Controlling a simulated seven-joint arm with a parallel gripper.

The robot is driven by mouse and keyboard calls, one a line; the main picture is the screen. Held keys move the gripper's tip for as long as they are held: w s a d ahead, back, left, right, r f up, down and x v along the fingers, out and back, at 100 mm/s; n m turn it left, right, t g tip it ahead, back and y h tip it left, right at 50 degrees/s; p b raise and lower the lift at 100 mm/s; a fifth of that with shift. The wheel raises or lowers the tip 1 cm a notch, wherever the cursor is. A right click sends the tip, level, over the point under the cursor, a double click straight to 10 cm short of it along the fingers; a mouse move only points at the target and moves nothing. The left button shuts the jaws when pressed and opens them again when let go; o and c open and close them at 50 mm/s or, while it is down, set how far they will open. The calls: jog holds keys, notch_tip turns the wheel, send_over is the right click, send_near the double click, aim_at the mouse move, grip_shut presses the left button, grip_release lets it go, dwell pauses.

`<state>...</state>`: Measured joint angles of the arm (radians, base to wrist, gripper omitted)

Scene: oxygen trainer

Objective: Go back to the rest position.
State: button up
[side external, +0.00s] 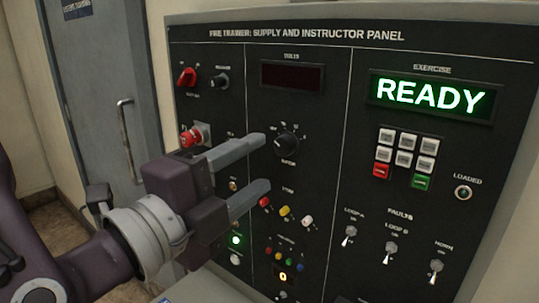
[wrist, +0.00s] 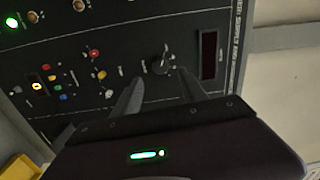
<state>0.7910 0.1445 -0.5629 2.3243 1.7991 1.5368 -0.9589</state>
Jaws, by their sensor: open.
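My gripper (side external: 262,163) is open and empty in front of the black trainer panel (side external: 340,150), its two grey fingers pointing at the panel's middle section. In the wrist view my gripper (wrist: 163,86) has its fingers spread, with a black rotary knob (wrist: 160,63) seen beyond and between them. In the side view that knob (side external: 286,144) is just right of the upper fingertip. I cannot tell the exact gap between fingertips and panel, but nothing is held. The gripper body hides part of the panel's left section.
The exercise display (side external: 431,96) reads READY in green. A red mushroom button (side external: 191,137), a red rotary switch (side external: 187,77), a keypad (side external: 405,153) and fault toggles (side external: 391,250) stick out of the panel. A grey door (side external: 108,100) is at left. A yellow object (wrist: 20,167) shows in the wrist view.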

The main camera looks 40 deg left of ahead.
jog(key=shift+s, duration=0.55)
